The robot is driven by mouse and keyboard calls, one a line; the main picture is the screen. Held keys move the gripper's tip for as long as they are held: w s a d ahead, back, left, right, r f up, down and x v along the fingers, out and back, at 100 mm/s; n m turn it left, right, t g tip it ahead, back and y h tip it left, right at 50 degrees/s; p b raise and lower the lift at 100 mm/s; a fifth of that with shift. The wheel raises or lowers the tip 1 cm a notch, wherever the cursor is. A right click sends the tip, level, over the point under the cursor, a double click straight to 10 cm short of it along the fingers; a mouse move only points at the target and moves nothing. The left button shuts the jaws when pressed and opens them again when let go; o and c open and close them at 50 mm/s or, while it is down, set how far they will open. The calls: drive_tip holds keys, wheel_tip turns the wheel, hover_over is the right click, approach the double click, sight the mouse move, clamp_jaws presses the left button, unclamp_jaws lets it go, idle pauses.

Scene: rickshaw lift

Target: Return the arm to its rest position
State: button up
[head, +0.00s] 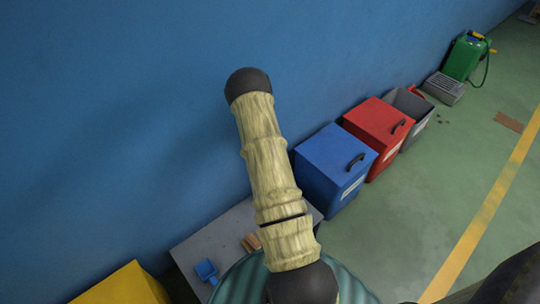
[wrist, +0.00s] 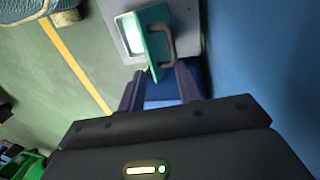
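My arm rises through the head view as pale, bamboo-patterned links with dark joints; my gripper is out of sight there. In the wrist view my gripper (wrist: 160,78) shows two dark blue fingers, spread apart with a gap between them. A teal piece with a grey handle (wrist: 157,40) is beyond the fingertips, its lower end reaching toward the gap. I see no finger closed on it, but whether it touches one is unclear. It lies over a grey surface (wrist: 190,15).
A blue wall (head: 120,110) runs along the left. Blue (head: 325,165), red (head: 378,125) and grey (head: 412,105) bins line it, with a green canister (head: 465,58) beyond. A grey bench top (head: 205,240) and yellow box (head: 125,285) are near. Green floor (head: 420,190) is open at right.

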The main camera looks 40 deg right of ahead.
idle(0.4)
drive_tip(key=s+a+r+n+t, duration=0.4)
drive_tip(key=a+r+n, duration=0.5)
drive_tip(key=a+r, duration=0.8)
drive_tip(key=s+a+r+n, duration=0.4)
drive_tip(key=s+a, duration=0.2)
drive_tip(key=s, duration=0.1)
drive_tip(key=s+a+r+n, duration=0.3)
drive_tip(key=s+a+n, duration=0.15)
drive_tip(key=s, duration=0.35)
wheel_tip(320, 180, up, 30)
drive_tip(key=p, duration=3)
drive_tip(key=shift+w+a+t+p, duration=0.2)
drive_tip(key=shift+a+t+p, duration=0.05)
drive_tip(key=shift+t+p, duration=0.15)
